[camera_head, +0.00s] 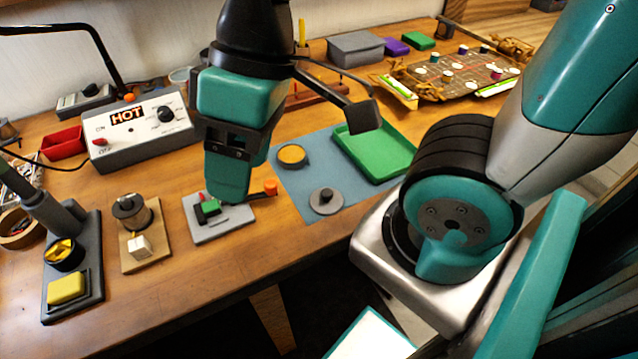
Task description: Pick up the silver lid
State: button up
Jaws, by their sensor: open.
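The silver lid (327,201) is a flat grey disc with a dark knob on top. It lies on the blue mat (290,186), near the mat's front edge. A small round dark-rimmed container (292,156) with orange-yellow contents stands behind it on the same mat. My gripper (228,196) points down to the left of the lid, over or in front of a small grey plate (215,222) with red and green parts. It is open, holds nothing that I can see, and is clear of the lid. One finger largely hides the other.
A green tray (400,172) lies right of the lid. A white "HOT" control box (140,128), a spool stand (135,255) and a soldering-iron stand (95,290) are on the left. My arm fills the right side.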

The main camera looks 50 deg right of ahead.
aim_at(326, 201)
jog(key=z, duration=0.95)
jog(key=k, duration=0.5)
jog(key=u, duration=0.35)
